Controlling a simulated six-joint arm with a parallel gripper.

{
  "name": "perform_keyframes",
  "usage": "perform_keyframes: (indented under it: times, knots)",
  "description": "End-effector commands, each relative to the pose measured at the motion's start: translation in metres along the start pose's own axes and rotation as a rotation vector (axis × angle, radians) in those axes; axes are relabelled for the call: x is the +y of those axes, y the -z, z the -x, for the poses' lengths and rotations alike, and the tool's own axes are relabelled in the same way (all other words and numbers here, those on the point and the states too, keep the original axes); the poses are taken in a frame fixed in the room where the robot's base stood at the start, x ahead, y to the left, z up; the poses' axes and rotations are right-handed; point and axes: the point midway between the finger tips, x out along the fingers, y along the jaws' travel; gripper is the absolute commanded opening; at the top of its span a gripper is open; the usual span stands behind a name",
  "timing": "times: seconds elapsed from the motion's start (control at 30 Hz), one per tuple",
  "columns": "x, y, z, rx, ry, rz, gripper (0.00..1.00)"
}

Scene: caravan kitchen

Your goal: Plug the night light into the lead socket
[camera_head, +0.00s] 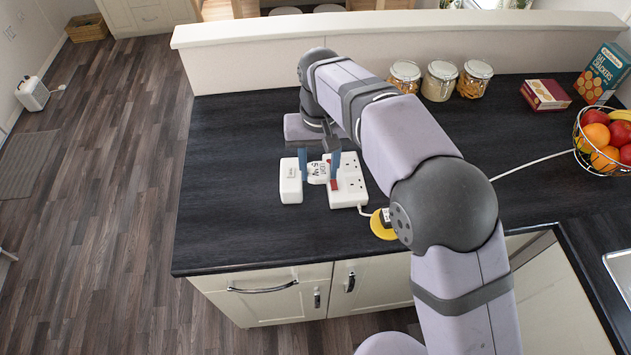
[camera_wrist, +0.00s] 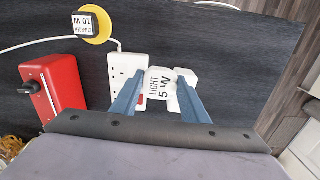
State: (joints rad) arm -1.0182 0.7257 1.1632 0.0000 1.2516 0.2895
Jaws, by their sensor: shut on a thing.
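My gripper (camera_head: 319,174) is shut on the night light (camera_head: 317,168), a small white block marked LIGHT 5 W. In the wrist view the light (camera_wrist: 158,82) sits between the two blue fingers. The lead socket (camera_head: 349,188) is a white strip with outlets and a red switch, lying on the dark worktop just right of the light. In the wrist view the strip (camera_wrist: 123,66) is left of the light, and the light overlaps its edge. I cannot tell the light's height above it or whether they touch. The light's pins are hidden.
A yellow disc (camera_head: 382,226) carries a black charger. Jars (camera_head: 441,82) stand at the back. The worktop's left is clear.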

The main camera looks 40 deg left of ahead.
Motion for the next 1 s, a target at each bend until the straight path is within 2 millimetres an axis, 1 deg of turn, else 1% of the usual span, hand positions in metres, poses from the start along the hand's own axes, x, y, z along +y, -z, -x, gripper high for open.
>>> perform_keyframes:
  times: [0.03, 0.2, 0.3, 0.43, 0.6, 0.7, 0.9, 1.0]
  knots:
    - [0.005, 0.012, 0.008, -0.002, -0.001, 0.000, 0.19]
    - [0.022, 0.046, 0.012, -0.002, 0.000, 0.012, 0.19]
    - [0.033, 0.062, 0.013, -0.002, 0.000, 0.019, 0.19]
    - [0.050, 0.079, 0.012, -0.002, 0.000, 0.029, 0.19]
    - [0.071, 0.093, 0.009, -0.001, 0.000, 0.040, 0.19]
    - [0.082, 0.098, 0.007, 0.000, 0.000, 0.045, 0.19]
    - [0.095, 0.101, 0.004, 0.001, 0.000, 0.053, 0.19]
    - [0.099, 0.101, 0.003, 0.001, 0.000, 0.056, 0.19]
